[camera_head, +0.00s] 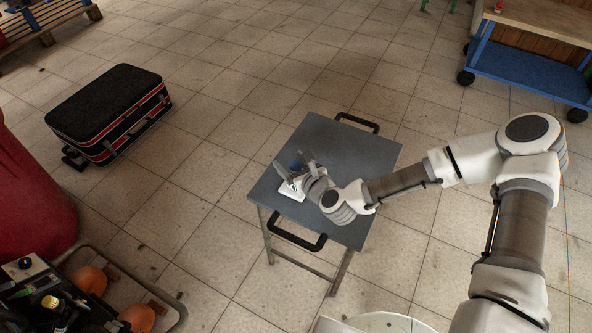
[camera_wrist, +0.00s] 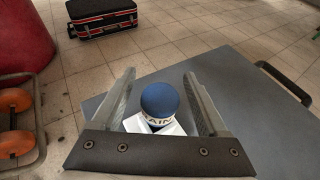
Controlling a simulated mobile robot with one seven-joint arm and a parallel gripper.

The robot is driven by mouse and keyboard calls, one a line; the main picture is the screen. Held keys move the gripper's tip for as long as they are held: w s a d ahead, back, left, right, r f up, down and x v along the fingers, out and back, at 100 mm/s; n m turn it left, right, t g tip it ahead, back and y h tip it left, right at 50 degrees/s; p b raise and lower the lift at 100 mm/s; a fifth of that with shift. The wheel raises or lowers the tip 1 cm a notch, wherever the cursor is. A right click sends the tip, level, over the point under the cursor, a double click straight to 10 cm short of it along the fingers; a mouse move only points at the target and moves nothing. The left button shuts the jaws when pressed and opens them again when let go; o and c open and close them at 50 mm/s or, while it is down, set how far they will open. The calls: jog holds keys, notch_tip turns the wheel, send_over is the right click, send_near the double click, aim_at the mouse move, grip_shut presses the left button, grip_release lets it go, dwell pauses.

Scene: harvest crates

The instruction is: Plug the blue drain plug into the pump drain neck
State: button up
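The blue drain plug (camera_wrist: 169,100) shows its rounded top in the wrist view. It appears to sit over the pale neck (camera_wrist: 158,121) lettered "RAIN", which rises from a white base (camera_wrist: 136,125). How deep the plug sits in the neck is hidden. In the head view the plug (camera_head: 297,165) is a small blue spot above the white base (camera_head: 290,191) on the grey table. My gripper (camera_wrist: 159,75) is open. Its two fingers stand on either side of the plug, with visible gaps on both sides. In the head view my gripper (camera_head: 293,162) is low over the table's left part.
The grey table (camera_head: 350,150) has black handles (camera_head: 297,240) at its near and far ends, and its far part is clear. A black suitcase (camera_head: 108,110) lies on the tiled floor at left. A blue wheeled cart (camera_head: 530,75) stands at the upper right.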

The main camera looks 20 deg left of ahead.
grip_shut()
jog(key=shift+r, duration=0.1)
jog(key=shift+r+p, duration=0.3)
jog(key=shift+r, duration=0.3)
jog(key=r, duration=0.1)
jog(key=d+r+p, duration=0.1)
jog(key=r, duration=0.1)
jog(key=shift+r+p, duration=0.2)
jog(key=shift+p, duration=0.1)
jog(key=s+d+r+p, duration=0.1)
jog(key=d+r+p, duration=0.2)
jog(key=d+r, duration=0.3)
jog(key=d, duration=0.4)
jog(key=shift+d+r, duration=0.15)
jog(key=shift+d, duration=0.15)
jog(key=shift+r, duration=0.1)
jog(key=shift+r+p, duration=2.65)
jog(key=shift+p, duration=0.05)
